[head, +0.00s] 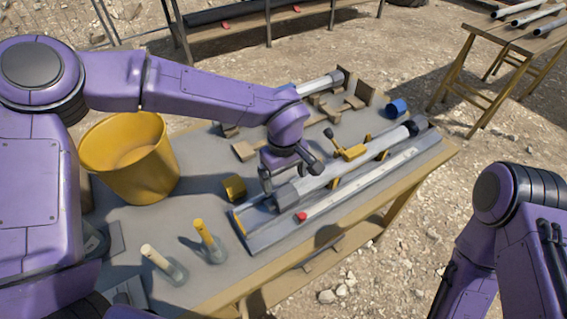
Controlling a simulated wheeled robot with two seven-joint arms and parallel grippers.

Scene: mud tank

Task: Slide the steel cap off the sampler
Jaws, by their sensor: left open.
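The sampler (330,176) is a long grey tube lying in a tray-like cradle on the table, held by yellow supports. My left gripper (290,176) is open, pointing down just above the near end of the tube, with one finger to either side. It partly hides that end, and I cannot tell whether it touches the cap. My right gripper is out of view; only part of that arm shows at the right.
A yellow bucket (132,165) stands at the table's left. A yellow clamp (351,152) sits over the tube. Wooden racks and a blue cup (396,108) are behind. A measuring rail (350,192) lies in front.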

